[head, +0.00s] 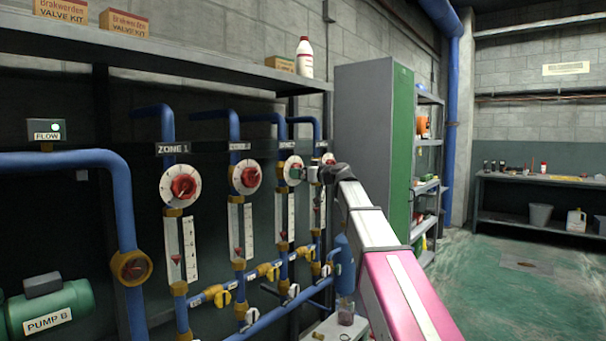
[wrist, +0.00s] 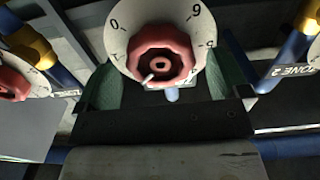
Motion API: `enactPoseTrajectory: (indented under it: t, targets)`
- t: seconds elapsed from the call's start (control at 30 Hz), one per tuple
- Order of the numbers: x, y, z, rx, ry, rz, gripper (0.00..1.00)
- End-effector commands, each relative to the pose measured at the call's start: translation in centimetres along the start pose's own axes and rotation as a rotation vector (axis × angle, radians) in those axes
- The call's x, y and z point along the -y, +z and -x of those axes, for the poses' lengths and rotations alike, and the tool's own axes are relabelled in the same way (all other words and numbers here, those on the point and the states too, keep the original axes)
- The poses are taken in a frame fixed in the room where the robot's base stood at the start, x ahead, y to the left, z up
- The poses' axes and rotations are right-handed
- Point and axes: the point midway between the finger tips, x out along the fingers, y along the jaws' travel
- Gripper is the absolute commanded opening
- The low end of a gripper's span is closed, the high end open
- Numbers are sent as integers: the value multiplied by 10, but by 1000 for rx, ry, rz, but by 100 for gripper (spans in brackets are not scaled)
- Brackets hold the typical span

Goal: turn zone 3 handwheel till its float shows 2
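The zone 3 handwheel (wrist: 163,55) is red, on a white numbered dial (wrist: 118,45), and faces my wrist camera. A small pale mark shows at its lower left rim. In the head view its dial (head: 289,163) is the third in the row, with my gripper in front. My gripper (wrist: 166,84) is open. Its green fingers lie on either side of the handwheel, with visible gaps; I see no contact. The zone 3 gauge (head: 290,212) is a narrow white scale below the dial in the head view. Its numbers and float reading are too small to tell.
The zone 1 handwheel (head: 184,187) and zone 2 handwheel (head: 250,177) stand to the left. Another red handwheel (wrist: 12,82) shows at the wrist view's left edge. Blue pipes and yellow valves (head: 218,296) run below. A green-doored cabinet (head: 403,150) stands behind my arm.

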Motion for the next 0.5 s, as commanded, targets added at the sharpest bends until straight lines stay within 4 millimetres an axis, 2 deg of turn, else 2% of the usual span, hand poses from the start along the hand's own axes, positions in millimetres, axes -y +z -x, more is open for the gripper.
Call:
enactPoseTrajectory:
  t: [0.27, 0.5]
  targets:
    - [0, 0, 1, 0, -1, -1, 94]
    - [2, 0, 20, 0, -1, -1, 94]
